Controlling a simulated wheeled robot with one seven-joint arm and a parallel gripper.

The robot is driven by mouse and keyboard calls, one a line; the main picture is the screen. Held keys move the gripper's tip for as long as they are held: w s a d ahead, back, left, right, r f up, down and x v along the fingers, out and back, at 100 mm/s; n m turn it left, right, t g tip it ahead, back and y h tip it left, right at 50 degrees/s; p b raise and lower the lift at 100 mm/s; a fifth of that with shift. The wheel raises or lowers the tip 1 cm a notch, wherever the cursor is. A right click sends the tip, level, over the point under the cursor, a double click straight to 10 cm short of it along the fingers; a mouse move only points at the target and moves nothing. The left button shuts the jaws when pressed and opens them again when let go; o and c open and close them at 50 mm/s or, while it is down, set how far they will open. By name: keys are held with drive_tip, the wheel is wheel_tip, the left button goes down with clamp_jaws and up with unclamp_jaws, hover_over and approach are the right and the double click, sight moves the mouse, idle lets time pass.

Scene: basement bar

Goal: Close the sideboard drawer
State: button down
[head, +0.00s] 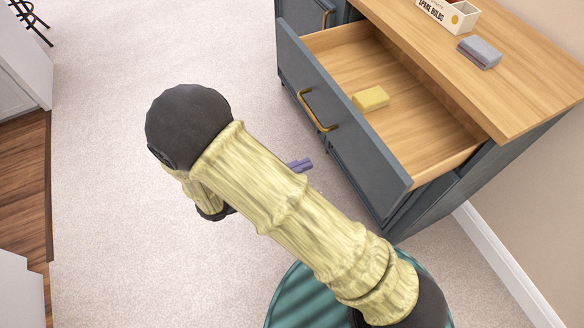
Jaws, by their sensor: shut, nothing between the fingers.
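The sideboard (530,95) is dark blue-grey with a wooden top and stands at the right in the head view. Its top drawer (350,115) is pulled well out, with a brass handle (316,110) on its front. A yellow block (371,98) lies inside the drawer, against the inner side of the front. My gripper (301,165) shows as purple fingers poking out from behind my arm, to the lower left of the drawer front and seemingly apart from it. The fingers are together with nothing visible between them. Most of the gripper is hidden by my arm.
A grey block (479,51) and a box labelled spare bulbs (448,14) sit on the sideboard top. A white skirting board (508,262) runs along the wall at right. Pale carpet (110,200) lies open on the left, with a white cabinet (22,60) at the far left.

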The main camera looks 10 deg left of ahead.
sight(349, 146)
drive_tip(key=b+x, duration=0.1)
drive_tip(key=x, duration=0.9)
drive_tip(key=shift+w, duration=0.1)
